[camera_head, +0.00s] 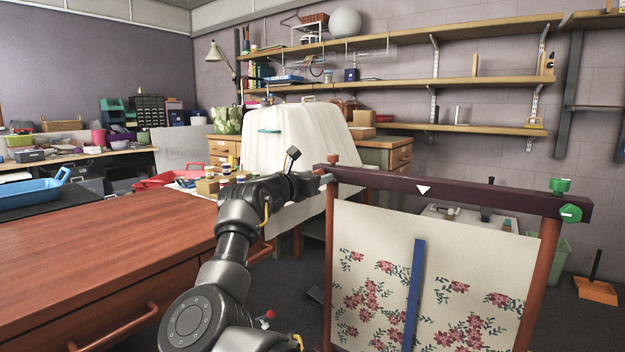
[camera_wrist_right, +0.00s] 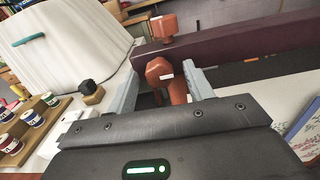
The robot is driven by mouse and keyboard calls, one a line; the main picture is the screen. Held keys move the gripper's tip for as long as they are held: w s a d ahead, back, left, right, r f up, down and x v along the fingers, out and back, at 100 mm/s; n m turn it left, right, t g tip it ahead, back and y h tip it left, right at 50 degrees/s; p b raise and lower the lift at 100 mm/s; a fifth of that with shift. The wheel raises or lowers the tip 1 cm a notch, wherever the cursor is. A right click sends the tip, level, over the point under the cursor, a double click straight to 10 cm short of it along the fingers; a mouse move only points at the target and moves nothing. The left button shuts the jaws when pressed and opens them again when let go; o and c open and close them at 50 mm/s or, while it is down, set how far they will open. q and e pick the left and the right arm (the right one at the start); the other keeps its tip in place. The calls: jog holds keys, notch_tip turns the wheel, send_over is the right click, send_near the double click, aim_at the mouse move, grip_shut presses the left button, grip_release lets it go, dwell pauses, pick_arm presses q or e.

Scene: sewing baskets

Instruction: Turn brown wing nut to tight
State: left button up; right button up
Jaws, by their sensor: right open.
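My right gripper (camera_head: 326,179) is at the left end of a dark maroon bar (camera_head: 460,197) on a frame. In the right wrist view, its two grey fingers (camera_wrist_right: 160,92) are open, one on each side of a brown wing nut (camera_wrist_right: 158,70) on the bar's face. The wing nut has a small white mark. I cannot tell whether the fingers touch it. A second brown knob (camera_wrist_right: 165,27) stands on top of the bar. In the head view the gripper hides the lower nut. My left gripper is not in view.
Green knobs (camera_head: 571,213) sit at the bar's right end. Floral cloth (camera_head: 385,285) with a blue strip (camera_head: 414,295) hangs below. A wooden cabinet (camera_head: 110,240) is at left. A white-draped object (camera_head: 290,140) and spools (camera_wrist_right: 32,117) are behind the arm.

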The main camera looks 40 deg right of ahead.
jog(key=shift+a, duration=0.1)
jog(key=v, duration=1)
jog(key=shift+a, duration=0.3)
jog(key=shift+s, duration=0.1)
